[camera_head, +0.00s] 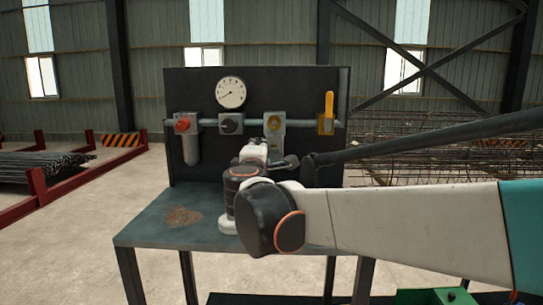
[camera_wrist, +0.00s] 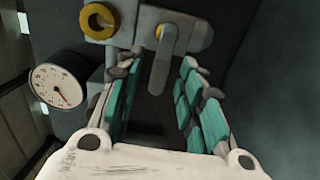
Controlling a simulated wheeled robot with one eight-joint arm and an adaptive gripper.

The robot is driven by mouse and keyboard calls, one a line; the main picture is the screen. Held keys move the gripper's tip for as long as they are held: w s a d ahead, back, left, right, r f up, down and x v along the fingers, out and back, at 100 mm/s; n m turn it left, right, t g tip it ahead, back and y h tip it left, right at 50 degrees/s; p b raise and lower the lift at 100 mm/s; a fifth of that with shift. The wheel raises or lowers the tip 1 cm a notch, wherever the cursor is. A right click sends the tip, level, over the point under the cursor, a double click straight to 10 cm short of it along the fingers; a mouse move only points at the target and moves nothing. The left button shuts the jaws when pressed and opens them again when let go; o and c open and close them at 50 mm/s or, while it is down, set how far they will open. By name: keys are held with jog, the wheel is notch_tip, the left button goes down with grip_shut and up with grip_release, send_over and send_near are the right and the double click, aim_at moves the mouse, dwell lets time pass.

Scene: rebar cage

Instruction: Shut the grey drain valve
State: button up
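The grey drain valve (camera_wrist: 162,62) has a grey lever on a rounded grey plate, near the top of the wrist view. The lever hangs downward in that picture, between the tips of my gripper (camera_wrist: 155,78). Its two fingers with teal pads stand apart on either side of the lever, with dark space visible between them. I cannot tell whether either finger touches it. In the head view my gripper (camera_head: 278,162) is in front of the panel, below the brass-coloured round fitting, and my wrist and arm hide most of it. The drain valve cannot be made out clearly there.
A dark panel (camera_head: 300,88) carries a pressure gauge (camera_head: 231,93), a red knob (camera_head: 182,125), a black knob (camera_head: 231,124), the brass-coloured fitting (camera_head: 274,123) and a yellow lever (camera_head: 328,108). A bench (camera_head: 150,225) stands below. Rebar lies on a red rack (camera_head: 70,190) at left.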

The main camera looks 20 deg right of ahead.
jog(key=v, duration=1)
jog(key=shift+s+r, duration=0.1)
